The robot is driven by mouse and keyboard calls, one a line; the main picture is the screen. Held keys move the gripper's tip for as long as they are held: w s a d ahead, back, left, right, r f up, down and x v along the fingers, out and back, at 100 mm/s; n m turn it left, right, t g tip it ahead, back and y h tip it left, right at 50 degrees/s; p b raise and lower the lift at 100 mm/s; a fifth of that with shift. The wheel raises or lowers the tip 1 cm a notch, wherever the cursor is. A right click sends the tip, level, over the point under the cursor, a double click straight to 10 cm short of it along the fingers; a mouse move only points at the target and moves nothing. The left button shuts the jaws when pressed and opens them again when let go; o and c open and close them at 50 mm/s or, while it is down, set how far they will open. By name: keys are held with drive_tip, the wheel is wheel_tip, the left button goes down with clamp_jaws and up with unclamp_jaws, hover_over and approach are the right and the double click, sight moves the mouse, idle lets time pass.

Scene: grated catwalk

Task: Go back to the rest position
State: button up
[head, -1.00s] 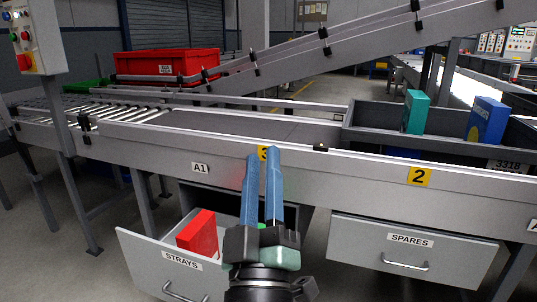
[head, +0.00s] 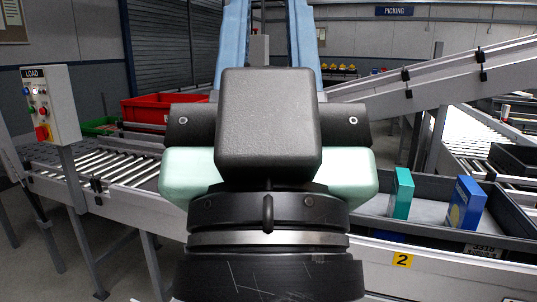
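My gripper (head: 268,30) is large in the middle of the head view, raised close to the camera and pointing up. Its two blue fingers stand apart with a clear gap between them, and nothing is held. The fingertips run out of the top of the picture. The gripper's body and my wrist hide the middle of the conveyor and what lies below it.
A grey tote (head: 436,226) on the right of the conveyor holds a teal box (head: 401,194) and a blue box (head: 466,204). A red bin (head: 150,109) stands behind the rollers (head: 118,167). The LOAD control box (head: 50,105) is at left.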

wheel_tip(320, 180, up, 20)
drive_tip(key=p, duration=1.8)
drive_tip(key=shift+r, duration=0.25)
